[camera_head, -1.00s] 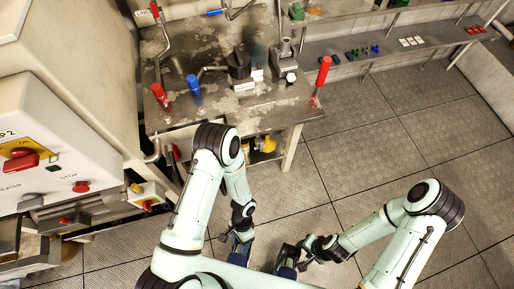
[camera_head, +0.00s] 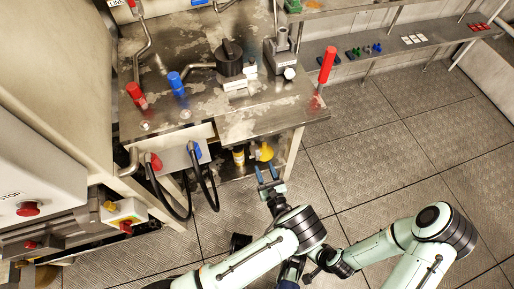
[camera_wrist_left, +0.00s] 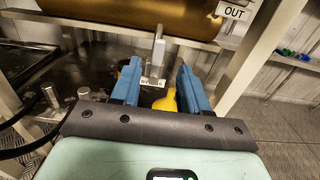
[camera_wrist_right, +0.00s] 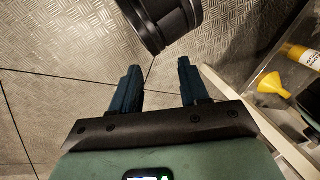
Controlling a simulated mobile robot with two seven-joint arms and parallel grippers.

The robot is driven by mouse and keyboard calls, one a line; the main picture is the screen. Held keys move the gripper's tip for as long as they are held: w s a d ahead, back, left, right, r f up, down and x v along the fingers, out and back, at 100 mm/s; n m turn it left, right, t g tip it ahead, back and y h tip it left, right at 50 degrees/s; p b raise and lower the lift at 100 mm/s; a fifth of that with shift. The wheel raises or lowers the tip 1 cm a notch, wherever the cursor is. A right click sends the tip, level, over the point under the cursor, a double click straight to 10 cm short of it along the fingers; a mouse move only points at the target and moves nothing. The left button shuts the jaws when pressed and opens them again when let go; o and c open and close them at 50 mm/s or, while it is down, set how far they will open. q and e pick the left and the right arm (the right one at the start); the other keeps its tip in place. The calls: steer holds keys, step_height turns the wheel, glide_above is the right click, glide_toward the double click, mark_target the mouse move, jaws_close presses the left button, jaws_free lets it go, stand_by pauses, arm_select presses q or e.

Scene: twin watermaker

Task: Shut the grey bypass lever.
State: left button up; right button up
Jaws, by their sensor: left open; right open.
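The grey bypass lever (camera_wrist_left: 159,48) shows in the left wrist view as a pale upright bar. A partly covered white label (camera_wrist_left: 152,82) sits below it. The lever appears between the two blue fingers of my left gripper (camera_wrist_left: 159,68), ahead of their tips; I see no contact. In the head view my left gripper (camera_head: 268,176) is open and empty, low in front of the bench's lower shelf. I cannot make out the lever in the head view. My right gripper (camera_wrist_right: 159,68) is open and empty over the floor.
The steel bench (camera_head: 270,115) stands above, with a red-handled lever (camera_head: 326,65) at its right corner. A yellow funnel (camera_head: 265,152) is under it, close to my left gripper. Black hoses (camera_head: 160,190) hang at the left. The floor at the right is clear.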

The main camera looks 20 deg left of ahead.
mark_target(258, 154)
arm_select(q)
steer(key=b+x, duration=0.1)
steer(key=x, duration=0.9)
steer(key=shift+a+b, duration=0.15)
steer(key=shift+b, duration=0.2)
arm_select(e)
steer(key=w+f, duration=0.1)
steer(key=w+d+f+t, duration=0.1)
steer(key=shift+w+d+h, duration=0.2)
steer(key=shift+w+h, duration=0.1)
steer(key=shift+w, duration=0.1)
arm_select(q)
steer(key=shift+f, duration=0.1)
jaws_close()
